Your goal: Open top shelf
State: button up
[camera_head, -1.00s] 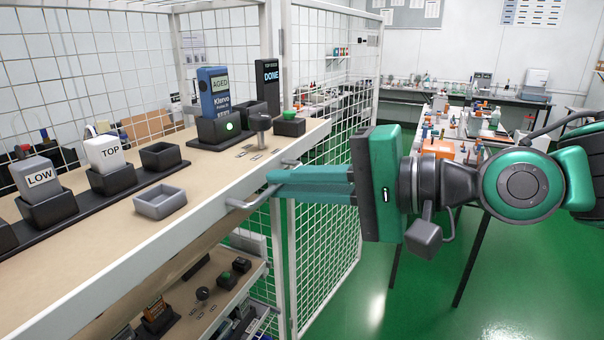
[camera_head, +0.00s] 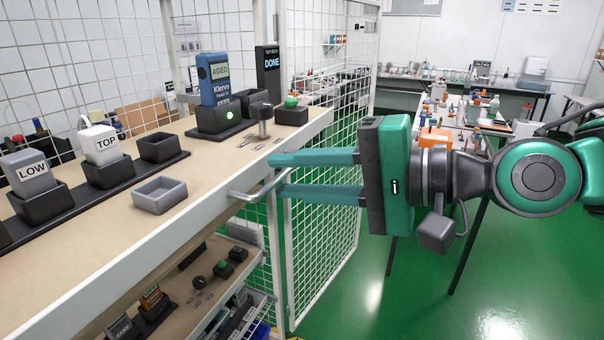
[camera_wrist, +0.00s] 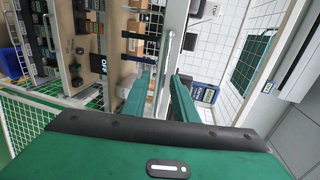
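The top shelf (camera_head: 219,208) is a tan board with a pale metal front rail. A grey bar handle (camera_head: 262,190) sticks out from its front edge; it also shows in the wrist view (camera_wrist: 166,62). My gripper (camera_head: 275,175) is at the handle with its two green fingers apart, one above and one below the bar in the head view. In the wrist view my gripper (camera_wrist: 164,74) has the bar between its fingertips, with a gap visible. Whether a finger touches the bar cannot be told.
On the shelf stand the LOW block (camera_head: 35,178), the TOP block (camera_head: 101,144), a blue AGED tester (camera_head: 214,80), a black DONE display (camera_head: 267,72) and an empty grey tray (camera_head: 160,194). A lower shelf (camera_head: 180,284) lies beneath. A wire mesh panel (camera_head: 330,200) stands behind my fingers.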

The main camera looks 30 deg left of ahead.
jog(key=v, duration=1)
jog(key=shift+d, duration=0.4)
jog(key=shift+w, duration=0.1)
